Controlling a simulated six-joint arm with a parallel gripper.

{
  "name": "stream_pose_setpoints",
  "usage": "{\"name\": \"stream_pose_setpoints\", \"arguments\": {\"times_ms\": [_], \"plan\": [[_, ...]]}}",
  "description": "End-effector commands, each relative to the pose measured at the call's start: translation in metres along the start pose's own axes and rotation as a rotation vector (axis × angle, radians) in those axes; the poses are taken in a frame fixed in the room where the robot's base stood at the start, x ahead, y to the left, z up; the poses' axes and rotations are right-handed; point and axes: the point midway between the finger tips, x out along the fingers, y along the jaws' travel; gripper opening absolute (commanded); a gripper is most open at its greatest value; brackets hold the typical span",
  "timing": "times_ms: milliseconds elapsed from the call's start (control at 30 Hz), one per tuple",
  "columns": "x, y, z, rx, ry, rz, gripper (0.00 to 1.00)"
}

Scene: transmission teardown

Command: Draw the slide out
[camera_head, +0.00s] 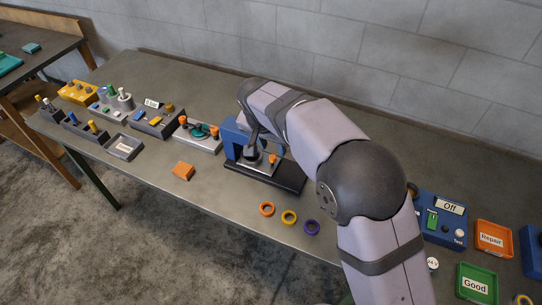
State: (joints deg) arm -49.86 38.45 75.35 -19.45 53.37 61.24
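My arm reaches across the table from the lower right to a blue fixture (234,134) on a black base (285,178) near the middle. My gripper (254,151) is small and dark, close over the fixture and partly hidden by my own wrist. I cannot tell whether its fingers are open or shut, or whether they touch anything. A grey part with an orange-topped peg (272,159) sits on the black base beside it. I cannot make out for certain which part is the slide.
A grey fixture (198,138) and several trays stand left. A blue "Off" box (444,218), "Repair" tray (494,253) and "Good" tray (477,297) are right.

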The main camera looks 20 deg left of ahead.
Motion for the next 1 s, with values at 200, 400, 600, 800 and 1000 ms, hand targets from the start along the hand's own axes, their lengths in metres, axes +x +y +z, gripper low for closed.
{"name": "stream_pose_setpoints", "arguments": {"times_ms": [200, 400, 600, 800, 1000], "plan": [[0.013, -0.018, 0.004, -0.027, 0.025, 0.011, 0.37], [0.015, -0.017, 0.003, -0.029, 0.026, 0.013, 0.37], [0.032, -0.017, 0.003, -0.029, 0.023, 0.014, 0.37], [0.059, -0.016, 0.002, -0.028, 0.023, 0.014, 0.37], [0.078, -0.016, 0.001, -0.029, 0.025, 0.012, 0.37]]}}
